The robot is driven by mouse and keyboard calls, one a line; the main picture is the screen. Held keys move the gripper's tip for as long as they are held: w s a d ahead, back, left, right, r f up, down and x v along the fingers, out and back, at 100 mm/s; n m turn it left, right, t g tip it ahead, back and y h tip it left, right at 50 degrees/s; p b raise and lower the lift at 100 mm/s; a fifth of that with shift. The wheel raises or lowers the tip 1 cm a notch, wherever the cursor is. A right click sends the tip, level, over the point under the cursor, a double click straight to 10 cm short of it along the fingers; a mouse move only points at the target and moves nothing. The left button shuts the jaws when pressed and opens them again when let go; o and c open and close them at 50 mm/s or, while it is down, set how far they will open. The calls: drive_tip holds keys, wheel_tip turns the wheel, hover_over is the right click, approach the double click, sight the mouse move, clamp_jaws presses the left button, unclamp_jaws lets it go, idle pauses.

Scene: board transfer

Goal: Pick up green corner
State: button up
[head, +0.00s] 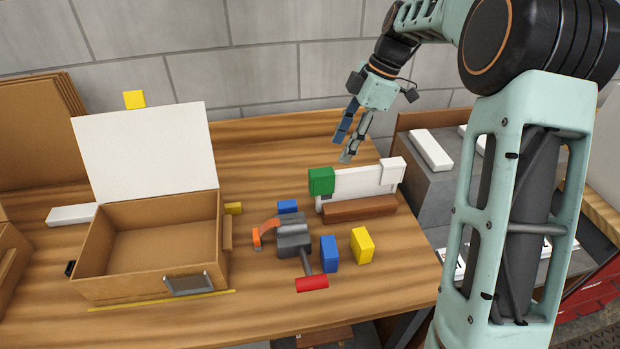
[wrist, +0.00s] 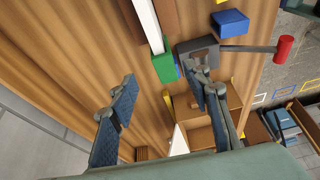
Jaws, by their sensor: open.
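The green corner (head: 321,181) is a small green block fitted on the left end of a white board (head: 350,183). The board stands on edge on the table behind a brown bar (head: 359,208). A white corner block (head: 392,171) sits at its right end. My gripper (head: 345,142) is open and empty, above and behind the board. In the wrist view my gripper (wrist: 166,98) has its blue-padded fingers wide apart.
An open wooden box (head: 150,280) with a white lid panel (head: 145,150) stands at the left. The wooden table behind the board is clear.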

sight(325, 171)
drive_tip(key=shift+s+a+f+n, duration=0.15)
drive_tip(key=shift+a+f, duration=0.1)
drive_tip(key=shift+a, duration=0.15)
drive_tip(key=shift+s+a+f+n, duration=0.1)
drive_tip(key=shift+a+f+n, duration=0.1)
drive_tip(key=shift+a, duration=0.15)
drive_tip(key=p+x, duration=0.1)
drive_tip(key=x, duration=0.9)
drive_tip(key=shift+s+a+p, duration=0.15)
drive_tip(key=shift+a+p, duration=0.05)
drive_tip(key=shift+p, duration=0.1)
drive_tip(key=shift+c, duration=0.2)
drive_tip(key=c, duration=1.1)
drive_tip(key=shift+o, duration=0.2)
wheel_tip(325, 171, up, 9)
drive_tip(key=shift+r+b, duration=0.25)
drive_tip(key=shift+b, duration=0.5)
drive_tip(key=shift+d+f+b, duration=0.3)
drive_tip(key=shift+f+b, duration=0.2)
drive_tip(key=shift+f, duration=0.25)
drive_tip(key=shift+d+f+b, duration=0.3)
drive_tip(key=shift+f+b, duration=0.2)
drive_tip(key=shift+f, duration=0.25)
